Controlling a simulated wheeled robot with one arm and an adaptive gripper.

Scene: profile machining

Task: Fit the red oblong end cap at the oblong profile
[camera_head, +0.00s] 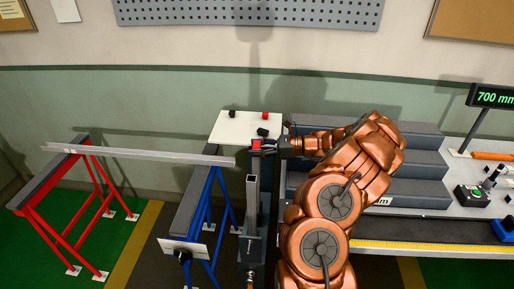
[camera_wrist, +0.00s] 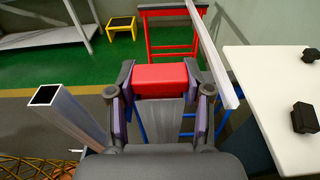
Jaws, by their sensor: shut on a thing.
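My gripper (camera_wrist: 160,85) is shut on a red oblong end cap (camera_wrist: 160,78), with a finger at each short end. The cap also shows at my gripper in the head view (camera_head: 256,143). Directly below it in the wrist view is a wide grey upright profile (camera_wrist: 160,115), apparently the oblong profile. The cap lines up with this profile's top end. I cannot tell whether it is seated or just above, since the joint is hidden. A second upright profile (camera_wrist: 70,115) with an open, squarish top stands to the left in the wrist view, and also shows in the head view (camera_head: 252,205).
A white table (camera_head: 232,128) holds a red cap (camera_head: 265,114) and two black caps (camera_head: 232,113) (camera_head: 263,132). A long profile (camera_head: 140,155) lies across a red trestle (camera_head: 95,205) and a blue trestle (camera_head: 205,205). Grey steps (camera_head: 420,165) stand right, behind my arm.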

